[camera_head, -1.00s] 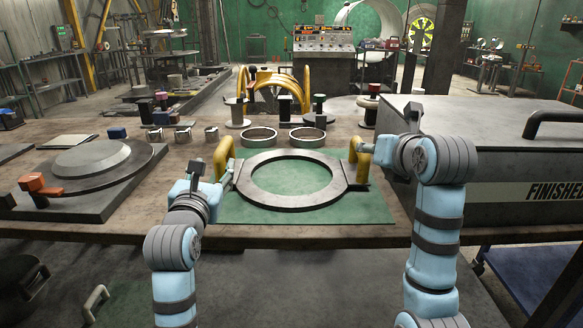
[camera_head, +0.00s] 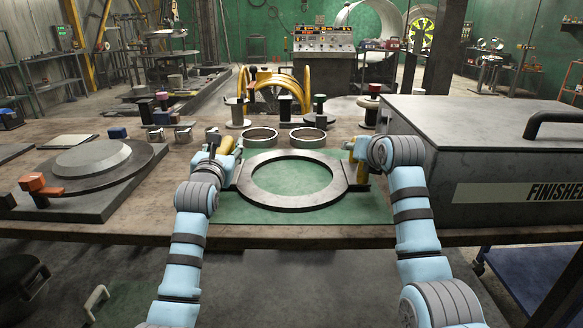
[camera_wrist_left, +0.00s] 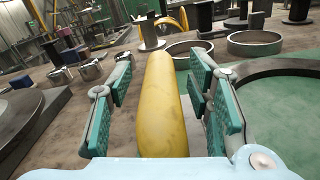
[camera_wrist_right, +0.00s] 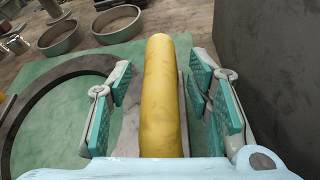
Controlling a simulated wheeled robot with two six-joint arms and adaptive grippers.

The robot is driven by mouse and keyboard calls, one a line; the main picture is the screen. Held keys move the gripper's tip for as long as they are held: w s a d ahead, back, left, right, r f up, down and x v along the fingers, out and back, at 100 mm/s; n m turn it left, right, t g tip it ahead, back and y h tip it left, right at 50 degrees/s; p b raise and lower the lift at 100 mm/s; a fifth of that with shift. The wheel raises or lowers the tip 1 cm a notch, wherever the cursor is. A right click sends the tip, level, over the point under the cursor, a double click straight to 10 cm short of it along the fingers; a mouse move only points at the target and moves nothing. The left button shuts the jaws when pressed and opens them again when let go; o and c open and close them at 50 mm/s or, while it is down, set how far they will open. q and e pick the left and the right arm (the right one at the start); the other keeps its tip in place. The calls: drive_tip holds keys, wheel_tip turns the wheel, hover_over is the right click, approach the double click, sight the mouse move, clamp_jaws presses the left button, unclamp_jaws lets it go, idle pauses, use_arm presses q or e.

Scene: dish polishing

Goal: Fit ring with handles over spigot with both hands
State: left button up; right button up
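The flat grey ring (camera_head: 250,200) lies on a green mat (camera_head: 370,208) on the bench, with an upright yellow handle at each side. My left gripper (camera_head: 226,150) is open around the left handle (camera_wrist_left: 165,115), with a finger pair on each side and gaps showing. My right gripper (camera_head: 362,152) is open around the right handle (camera_wrist_right: 163,95) in the same way, mostly hidden by its arm in the head view. A stepped round disc (camera_head: 92,160), which looks like the spigot, stands on a dark square plate at the left.
Two small metal rings (camera_head: 260,136) and several spools stand behind the ring. A large grey box marked FINISHED (camera_head: 490,150) stands close on the right. An orange-red knobbed clamp (camera_head: 40,186) sits at the plate's left front. Bench space between plate and mat is clear.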

use_arm(q)
clamp_jaws()
use_arm(e)
clamp_jaws()
